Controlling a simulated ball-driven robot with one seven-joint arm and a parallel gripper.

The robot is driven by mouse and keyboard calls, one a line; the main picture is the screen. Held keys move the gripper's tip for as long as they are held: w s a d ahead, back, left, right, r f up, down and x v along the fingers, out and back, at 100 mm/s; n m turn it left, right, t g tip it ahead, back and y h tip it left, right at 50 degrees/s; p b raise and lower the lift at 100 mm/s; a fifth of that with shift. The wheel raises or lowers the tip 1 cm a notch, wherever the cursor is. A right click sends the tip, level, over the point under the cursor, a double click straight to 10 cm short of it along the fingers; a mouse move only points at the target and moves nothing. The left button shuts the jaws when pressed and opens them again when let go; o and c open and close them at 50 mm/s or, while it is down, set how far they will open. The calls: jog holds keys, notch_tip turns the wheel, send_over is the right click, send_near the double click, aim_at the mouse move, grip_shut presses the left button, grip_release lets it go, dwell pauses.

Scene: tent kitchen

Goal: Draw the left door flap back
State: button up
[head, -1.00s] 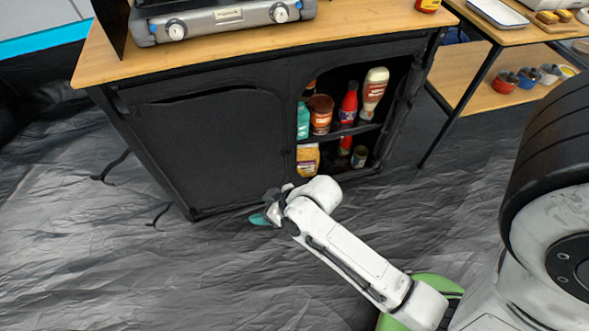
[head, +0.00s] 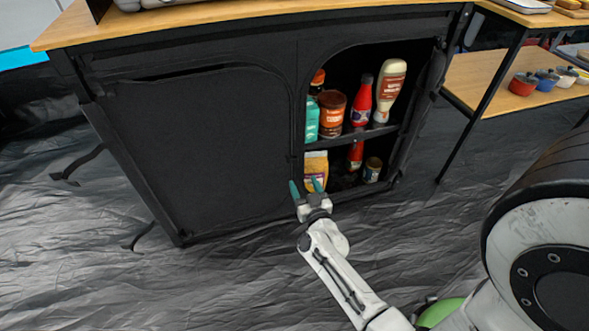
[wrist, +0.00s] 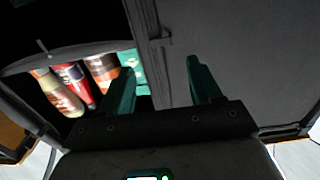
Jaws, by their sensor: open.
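The left door flap (head: 195,150) is a flat black fabric panel with a curved top edge, closed over the left half of the black cabinet. In the wrist view the flap (wrist: 270,65) fills the right side. My gripper (head: 305,186) is open with teal fingers, near the flap's lower right edge, where the divider strip runs. In the wrist view, the fingers (wrist: 160,85) are apart with the divider strip showing between them, the shelf opening on one side and the flap on the other. Nothing is visibly held; I cannot tell whether a finger touches fabric.
The right compartment stands open with bottles and jars on its shelf (head: 352,136); its flap (head: 424,105) hangs at the right side. A wooden counter (head: 250,20) tops the cabinet. A side table (head: 470,88) stands at right. The crumpled grey floor (head: 90,285) in front is clear.

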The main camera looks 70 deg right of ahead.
aim_at(294, 161)
jog(key=b+x, duration=0.3)
jog(key=x, duration=0.7)
jog(key=shift+a, duration=0.1)
grip_shut()
dwell(0.3)
